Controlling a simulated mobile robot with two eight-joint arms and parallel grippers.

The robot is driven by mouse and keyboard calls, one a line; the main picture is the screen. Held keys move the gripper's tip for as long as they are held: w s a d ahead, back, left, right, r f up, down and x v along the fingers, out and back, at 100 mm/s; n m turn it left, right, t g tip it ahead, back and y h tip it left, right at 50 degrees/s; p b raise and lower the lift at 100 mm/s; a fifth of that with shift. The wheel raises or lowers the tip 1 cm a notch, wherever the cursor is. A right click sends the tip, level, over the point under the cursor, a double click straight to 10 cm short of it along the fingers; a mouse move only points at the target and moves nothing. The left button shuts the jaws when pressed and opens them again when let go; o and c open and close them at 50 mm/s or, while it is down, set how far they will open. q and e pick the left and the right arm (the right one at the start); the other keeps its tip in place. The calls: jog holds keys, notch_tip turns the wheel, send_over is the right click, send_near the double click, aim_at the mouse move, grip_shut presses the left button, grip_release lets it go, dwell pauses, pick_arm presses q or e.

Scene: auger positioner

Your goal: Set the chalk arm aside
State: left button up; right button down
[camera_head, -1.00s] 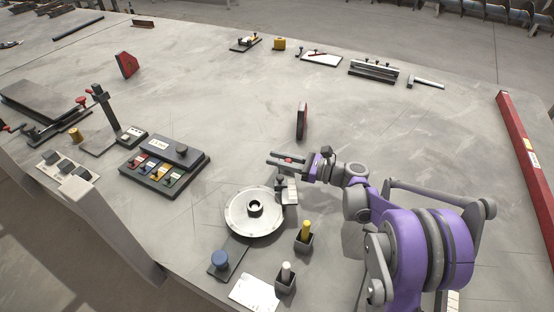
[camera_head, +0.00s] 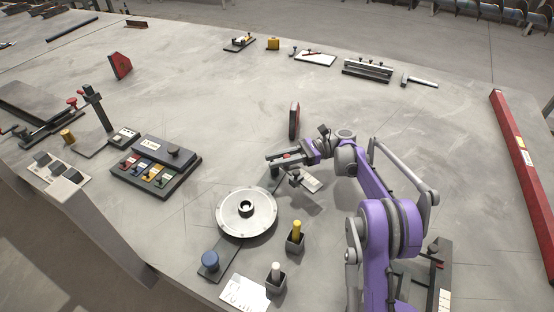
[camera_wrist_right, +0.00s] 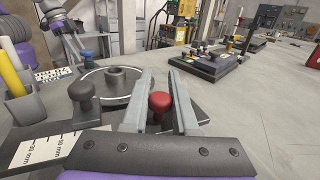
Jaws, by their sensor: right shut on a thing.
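My right gripper (camera_head: 272,158) is shut on the chalk arm, with its fingers on either side of a red knob (camera_wrist_right: 160,104).
Holders with yellow chalk (camera_head: 296,230) and white chalk (camera_head: 276,270) stand near the disc. A box with coloured switches (camera_head: 150,175) is left. A red and black upright piece (camera_head: 294,120) stands behind my gripper. The table between it and the red beam (camera_head: 525,180) is open.

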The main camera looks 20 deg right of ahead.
dwell(0.4)
jog(key=c, duration=0.7)
grip_release()
notch_tip(320, 180, up, 10)
jog(key=p, duration=0.1)
